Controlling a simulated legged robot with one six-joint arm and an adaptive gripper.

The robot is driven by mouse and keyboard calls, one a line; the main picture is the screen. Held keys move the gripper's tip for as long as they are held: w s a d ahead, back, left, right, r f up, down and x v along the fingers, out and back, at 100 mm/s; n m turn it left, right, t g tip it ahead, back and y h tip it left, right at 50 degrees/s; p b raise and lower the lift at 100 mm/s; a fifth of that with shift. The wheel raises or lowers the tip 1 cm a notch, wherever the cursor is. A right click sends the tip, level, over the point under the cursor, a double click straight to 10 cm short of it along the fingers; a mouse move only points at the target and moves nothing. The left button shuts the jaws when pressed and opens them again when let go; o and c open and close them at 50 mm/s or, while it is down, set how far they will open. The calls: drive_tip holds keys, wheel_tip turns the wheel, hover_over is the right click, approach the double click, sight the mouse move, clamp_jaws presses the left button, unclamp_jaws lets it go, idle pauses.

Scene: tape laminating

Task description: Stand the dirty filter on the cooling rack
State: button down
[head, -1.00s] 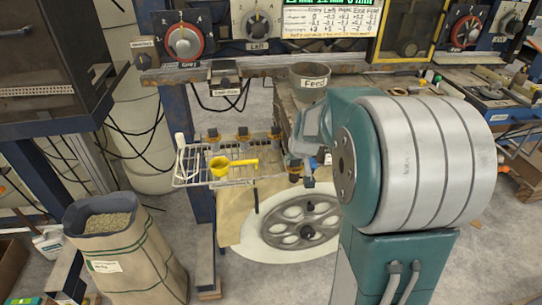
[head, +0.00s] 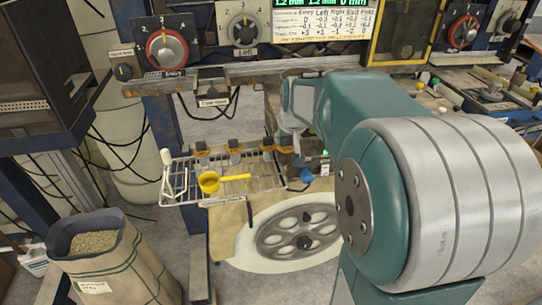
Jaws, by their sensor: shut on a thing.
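The cooling rack (head: 180,196) is a wire tray with a white handle at its left, standing left of centre in the head view. Several small grey-and-orange filter-like pieces (head: 234,149) stand along its back edge. A yellow scoop (head: 209,183) lies on its wires. My gripper (head: 287,143) is at the rack's back right corner, pointing down and partly hidden by its own wrist. It is shut on a small grey-and-orange piece (head: 285,147), which seems to be the dirty filter. Its details are too small to tell, and I cannot tell whether it touches the rack.
A spoked grey wheel (head: 297,232) lies on a pale disc below the rack. A sack of pellets (head: 110,262) stands at lower left. A panel with dials (head: 167,48) runs above the rack. A blue knob (head: 307,175) is just right of the rack.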

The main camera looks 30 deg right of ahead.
drive_tip(key=shift+w+a+f, duration=0.45)
drive_tip(key=shift+w+f, duration=0.05)
drive_tip(key=shift+f, duration=0.75)
drive_tip(key=shift+w+a+f, duration=0.45)
drive_tip(key=shift+w+f, duration=0.05)
drive_tip(key=shift+f, duration=0.8)
drive_tip(key=shift+w+a+f, duration=0.45)
drive_tip(key=shift+w+f, duration=0.05)
drive_tip(key=shift+f, duration=0.75)
drive_tip(key=shift+c, duration=1.7)
unclamp_jaws()
drive_tip(key=shift+a+f, duration=0.1)
